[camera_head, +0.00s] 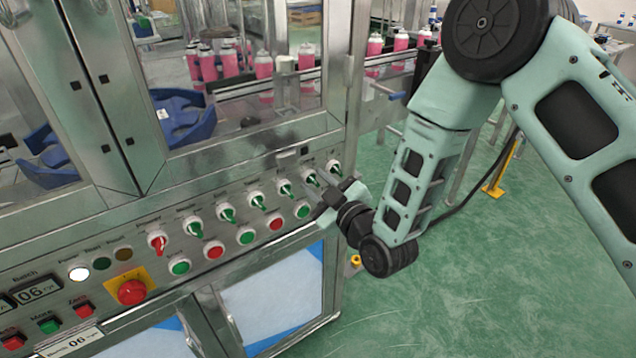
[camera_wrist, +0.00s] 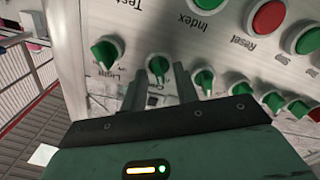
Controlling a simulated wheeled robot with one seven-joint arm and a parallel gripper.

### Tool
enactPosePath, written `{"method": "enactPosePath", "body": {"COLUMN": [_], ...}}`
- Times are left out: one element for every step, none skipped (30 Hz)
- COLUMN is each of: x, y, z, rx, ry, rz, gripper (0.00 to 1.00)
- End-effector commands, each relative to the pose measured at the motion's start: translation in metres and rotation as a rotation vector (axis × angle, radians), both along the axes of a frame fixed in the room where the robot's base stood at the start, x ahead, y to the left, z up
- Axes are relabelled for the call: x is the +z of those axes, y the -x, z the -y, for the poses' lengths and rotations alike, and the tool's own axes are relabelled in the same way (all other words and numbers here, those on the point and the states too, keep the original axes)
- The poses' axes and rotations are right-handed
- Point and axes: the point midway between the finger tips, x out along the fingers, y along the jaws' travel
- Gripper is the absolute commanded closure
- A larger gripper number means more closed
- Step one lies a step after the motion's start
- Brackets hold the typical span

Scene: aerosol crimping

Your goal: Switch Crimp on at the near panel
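The near panel (camera_head: 120,262) carries a row of green switch knobs. My gripper (camera_head: 322,190) is at the right end of this row, close to the panel face. In the wrist view the two dark fingers of my gripper (camera_wrist: 160,82) are apart, with one green knob (camera_wrist: 157,66) between and just beyond their tips. Its label is mostly hidden by the fingers, so I cannot read it as Crimp. I cannot tell whether the fingers touch the knob. The knob labelled Light (camera_wrist: 105,52) is beside it on the left. Another green knob (camera_wrist: 204,80) is on the right.
A red emergency button (camera_head: 132,291) on a yellow plate and a red power knob (camera_head: 158,243) are farther left. Green and red push buttons (camera_head: 247,236) sit below the knobs. Pink cans (camera_head: 264,65) stand behind the glass. Green floor is open at right.

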Motion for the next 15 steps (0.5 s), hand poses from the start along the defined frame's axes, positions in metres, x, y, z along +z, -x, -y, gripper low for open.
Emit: {"method": "enactPosePath", "body": {"x": [-0.0001,-0.0002,-0.0003,-0.0003,-0.0003,-0.0003,-0.0003,-0.0003,-0.0003,-0.0003,-0.0003,-0.0002,-0.0002,-0.0002,-0.0002], "y": [-0.0004,-0.0003,-0.0004,-0.0003,-0.0003,-0.0003,-0.0002,-0.0002,-0.0002,-0.0002,-0.0001,-0.0001,-0.0001,-0.0001,-0.0001], "z": [-0.0003,-0.0004,-0.0003,-0.0003,-0.0003,-0.0003,-0.0002,-0.0002,-0.0002,-0.0002,-0.0002,-0.0002,-0.0002,-0.0002,-0.0002], "rx": [0.0,0.0,0.0,0.0,0.0,0.0,0.0,0.0,0.0,0.0,0.0,0.0,0.0,0.0,0.0], "ry": [0.0,0.0,0.0,0.0,0.0,0.0,0.0,0.0,0.0,0.0,0.0,0.0,0.0,0.0,0.0], "rz": [0.0,0.0,0.0,0.0,0.0,0.0,0.0,0.0,0.0,0.0,0.0,0.0,0.0,0.0,0.0], "gripper": [0.7,0.7,0.7,0.7,0.7,0.7,0.73,0.81,0.92,1.0,1.0,1.0,1.0,1.0,1.0]}}
